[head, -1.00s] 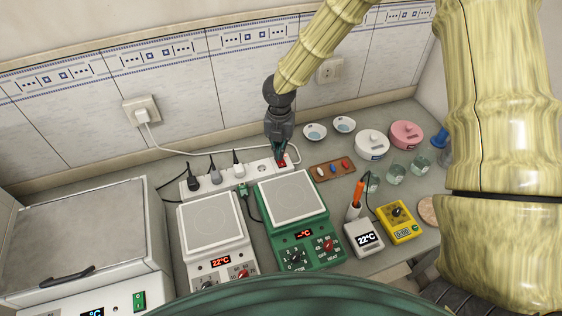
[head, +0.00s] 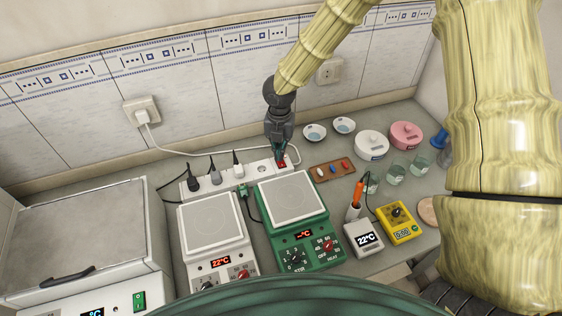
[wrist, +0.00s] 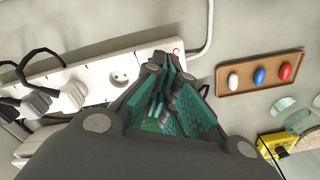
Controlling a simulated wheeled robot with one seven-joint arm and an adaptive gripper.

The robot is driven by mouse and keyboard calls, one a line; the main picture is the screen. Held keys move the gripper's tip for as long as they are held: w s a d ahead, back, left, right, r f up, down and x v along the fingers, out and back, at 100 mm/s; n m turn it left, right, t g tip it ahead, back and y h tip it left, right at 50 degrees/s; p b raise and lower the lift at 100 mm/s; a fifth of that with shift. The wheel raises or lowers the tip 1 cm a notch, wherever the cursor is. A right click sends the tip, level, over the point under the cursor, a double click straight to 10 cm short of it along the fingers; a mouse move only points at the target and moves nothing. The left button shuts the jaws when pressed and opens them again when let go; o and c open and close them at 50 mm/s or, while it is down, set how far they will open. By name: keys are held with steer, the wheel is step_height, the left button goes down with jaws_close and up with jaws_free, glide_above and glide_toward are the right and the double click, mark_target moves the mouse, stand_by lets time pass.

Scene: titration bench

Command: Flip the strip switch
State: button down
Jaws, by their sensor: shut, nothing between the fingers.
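The white power strip (head: 223,180) lies along the back of the bench, with several plugs in it. Its red switch (head: 282,163) is at the right end. In the wrist view the strip (wrist: 95,76) runs to the left, and a small red ring mark (wrist: 176,51) shows at its right end. My gripper (head: 279,152) points down at the strip's right end, with its fingertips at or just above the switch. It is shut and empty. In the wrist view the fingers (wrist: 172,72) cover most of the switch area, so contact and the switch's position cannot be told.
A brown tray (head: 331,178) with three coloured stirring bars lies right of the strip. The green hotplate (head: 291,199) and the white hotplate (head: 211,224) stand in front. Dishes, jars and beakers fill the right side.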

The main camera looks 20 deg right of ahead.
steer(key=shift+f+b, duration=0.45)
steer(key=shift+f, duration=0.7)
stand_by(1.2)
steer(key=shift+s, duration=0.1)
steer(key=shift+r+p, duration=3.3)
steer(key=shift+r, duration=0.25)
steer(key=shift+a, duration=0.1)
